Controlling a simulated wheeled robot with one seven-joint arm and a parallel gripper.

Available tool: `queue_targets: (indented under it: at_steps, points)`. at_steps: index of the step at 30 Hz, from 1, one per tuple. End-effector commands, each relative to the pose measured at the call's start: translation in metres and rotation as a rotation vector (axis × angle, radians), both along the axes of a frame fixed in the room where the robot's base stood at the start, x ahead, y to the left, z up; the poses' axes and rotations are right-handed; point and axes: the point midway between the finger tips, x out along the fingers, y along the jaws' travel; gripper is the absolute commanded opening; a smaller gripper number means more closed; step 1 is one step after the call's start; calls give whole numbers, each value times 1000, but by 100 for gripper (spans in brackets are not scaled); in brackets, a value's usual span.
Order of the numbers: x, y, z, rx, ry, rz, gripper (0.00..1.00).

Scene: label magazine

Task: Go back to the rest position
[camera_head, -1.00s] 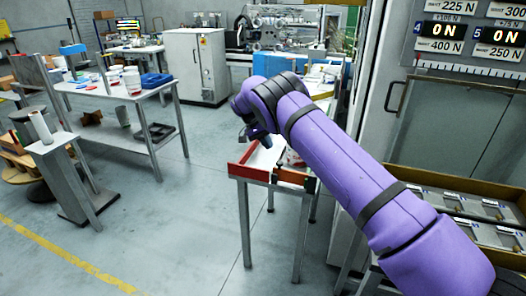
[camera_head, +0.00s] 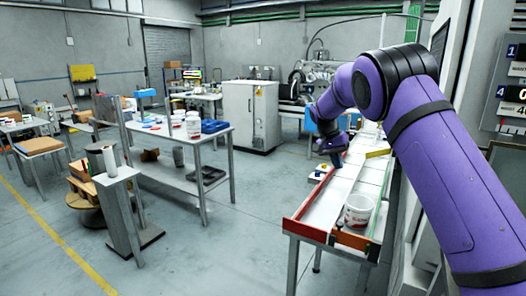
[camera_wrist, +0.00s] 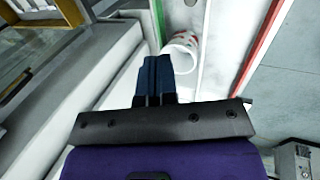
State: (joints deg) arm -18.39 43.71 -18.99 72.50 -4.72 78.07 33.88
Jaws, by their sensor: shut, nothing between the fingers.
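My gripper (camera_head: 334,158) hangs at the end of my purple arm, over the far part of a long white table with a red edge (camera_head: 303,208). In the wrist view my gripper (camera_wrist: 154,60) has its two dark fingers pressed together with nothing between them. A white tub with red print (camera_head: 358,211) stands at the near end of that table, apart from my gripper. The tub also shows in the wrist view (camera_wrist: 183,50), just beyond the fingertips and partly hidden by them.
A workbench (camera_head: 165,130) with tubs and a blue bin (camera_head: 213,126) stands to the left. A grey post stand (camera_head: 118,178) is nearer. A white cabinet (camera_head: 251,113) stands behind. The grey floor between them is clear. A machine panel (camera_head: 512,95) is at the right edge.

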Motion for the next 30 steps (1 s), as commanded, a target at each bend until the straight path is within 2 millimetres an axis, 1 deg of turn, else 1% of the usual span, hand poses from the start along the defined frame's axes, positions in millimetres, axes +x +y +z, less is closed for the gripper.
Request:
queue_targets:
  at_steps: [1,3,8,12,15,20,24,26,30]
  points:
    - [-10,-6,18,25,-14,5,0]
    - [-24,-12,37,56,-30,18,0]
    - [-59,-25,78,121,-72,51,0]
    - [-93,-34,109,171,-110,88,0]
    - [-120,-39,129,204,-139,116,0]
    - [-165,-46,156,249,-189,164,0]
    - [-206,-50,175,279,-235,211,0]
    - [-224,-50,181,289,-255,232,0]
    - [-268,-52,193,307,-302,283,0]
